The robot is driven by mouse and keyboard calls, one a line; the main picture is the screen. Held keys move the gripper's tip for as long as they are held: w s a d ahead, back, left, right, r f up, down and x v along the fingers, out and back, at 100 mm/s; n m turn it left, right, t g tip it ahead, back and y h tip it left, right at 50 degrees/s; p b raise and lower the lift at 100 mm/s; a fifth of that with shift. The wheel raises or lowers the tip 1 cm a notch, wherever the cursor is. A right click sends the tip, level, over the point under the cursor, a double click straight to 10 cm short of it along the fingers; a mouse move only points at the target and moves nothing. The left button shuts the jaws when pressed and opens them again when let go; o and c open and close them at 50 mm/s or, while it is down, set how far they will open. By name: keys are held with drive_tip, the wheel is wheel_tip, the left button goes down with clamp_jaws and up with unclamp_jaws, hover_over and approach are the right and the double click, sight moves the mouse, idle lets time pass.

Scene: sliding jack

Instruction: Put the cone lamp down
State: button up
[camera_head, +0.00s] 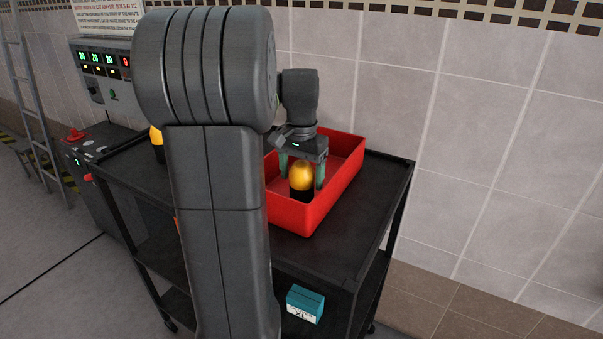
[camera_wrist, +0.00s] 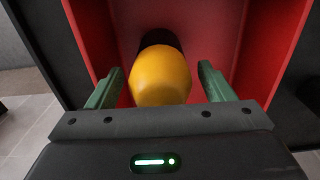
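The cone lamp (camera_head: 301,176), with a rounded yellow top and a dark base, is upright in or just over the red tray (camera_head: 312,214). Its yellow top (camera_wrist: 160,77) fills the middle of the wrist view, with the dark base behind it. My gripper (camera_head: 302,180) points down, with one green finger on either side of the lamp. In the wrist view, my gripper (camera_wrist: 160,85) is open, with a visible gap between each finger and the lamp. The lamp's foot is partly hidden, so its contact with the tray floor cannot be told.
The tray stands on a black cart (camera_head: 345,235) against a tiled wall. Another yellow lamp (camera_head: 156,136) is partly hidden behind my arm at left. A teal box (camera_head: 305,304) sits on a lower shelf. A control panel (camera_head: 104,68) stands at far left. The cart top right of the tray is clear.

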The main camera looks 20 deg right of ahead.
drive_tip(key=shift+r, duration=0.15)
wheel_tip(320, 180, up, 12)
idle(0.5)
